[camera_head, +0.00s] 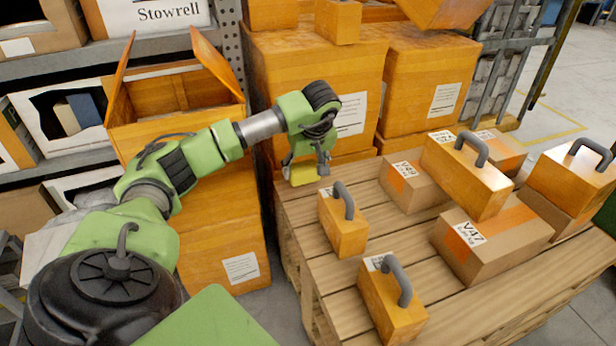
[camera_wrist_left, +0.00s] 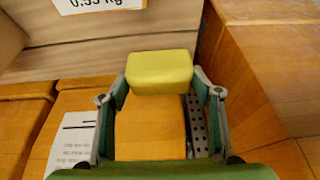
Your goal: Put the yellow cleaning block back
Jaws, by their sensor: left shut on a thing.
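The yellow cleaning block (camera_head: 304,174) is at the tip of my left gripper (camera_head: 306,166), near the far left corner of the wooden pallet table (camera_head: 325,253). In the left wrist view the yellow block (camera_wrist_left: 160,72) sits between the two fingers of my left gripper (camera_wrist_left: 160,92), which is shut on it. I cannot tell whether the block touches the table. My right gripper is not in view.
Orange boxes with grey handles, such as one at the near side (camera_head: 391,303), and cardboard cartons (camera_head: 490,243) stand on the table. Large orange crates (camera_head: 315,85) stand behind. An open orange box (camera_head: 175,100) stands at the left by the shelves.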

